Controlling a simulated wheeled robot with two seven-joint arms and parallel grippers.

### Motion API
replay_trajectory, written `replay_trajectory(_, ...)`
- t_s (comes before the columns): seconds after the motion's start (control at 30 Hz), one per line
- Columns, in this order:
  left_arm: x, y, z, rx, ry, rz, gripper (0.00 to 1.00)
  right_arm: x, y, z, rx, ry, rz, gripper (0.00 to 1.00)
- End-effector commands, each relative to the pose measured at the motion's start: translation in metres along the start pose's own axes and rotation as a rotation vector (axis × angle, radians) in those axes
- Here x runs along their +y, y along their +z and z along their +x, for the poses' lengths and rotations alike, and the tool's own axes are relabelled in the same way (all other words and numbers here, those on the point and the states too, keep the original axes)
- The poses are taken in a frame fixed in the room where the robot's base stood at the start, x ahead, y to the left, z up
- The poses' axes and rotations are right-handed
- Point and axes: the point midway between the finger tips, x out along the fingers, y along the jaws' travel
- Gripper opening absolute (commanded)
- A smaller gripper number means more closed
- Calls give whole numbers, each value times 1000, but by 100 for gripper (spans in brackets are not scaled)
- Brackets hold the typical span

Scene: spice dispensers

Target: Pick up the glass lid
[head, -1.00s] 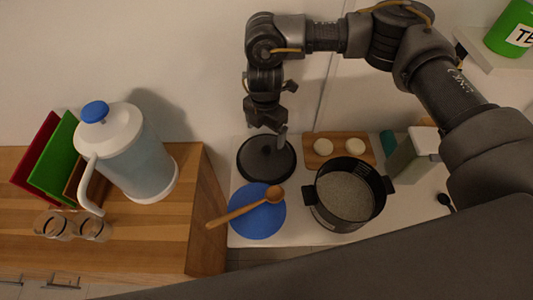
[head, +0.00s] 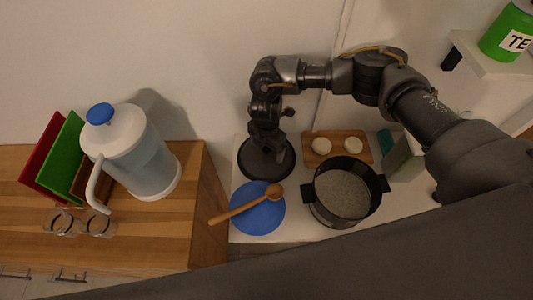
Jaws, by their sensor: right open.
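A dark round lid (head: 263,172) lies on the white counter, behind the blue plate and to the left of the black pot (head: 343,194); I cannot tell from this view whether it is glass. My right gripper (head: 268,148) points down over the lid's middle, close to its knob. The gripper hides the knob, and I cannot tell whether it touches. The right jaws are open. My left gripper is not in view.
A blue plate (head: 262,217) with a wooden spoon (head: 240,206) lies in front of the lid. A wooden board (head: 352,141) with two pale round pieces is to the right. A white pitcher (head: 135,155) and glasses (head: 98,224) stand on the wooden counter at left.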

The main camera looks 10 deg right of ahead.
Motion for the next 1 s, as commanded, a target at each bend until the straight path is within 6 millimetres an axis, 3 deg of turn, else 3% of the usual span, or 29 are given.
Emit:
replay_trajectory(0.17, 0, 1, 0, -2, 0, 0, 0, 0, 0, 0, 0, 0, 0, 86)
replay_trajectory(0.8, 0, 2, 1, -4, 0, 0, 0, -1, 0, 2, 0, -2, 0, 3)
replay_trajectory(1.0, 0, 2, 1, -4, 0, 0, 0, -1, 0, 2, 0, -3, 0, 0)
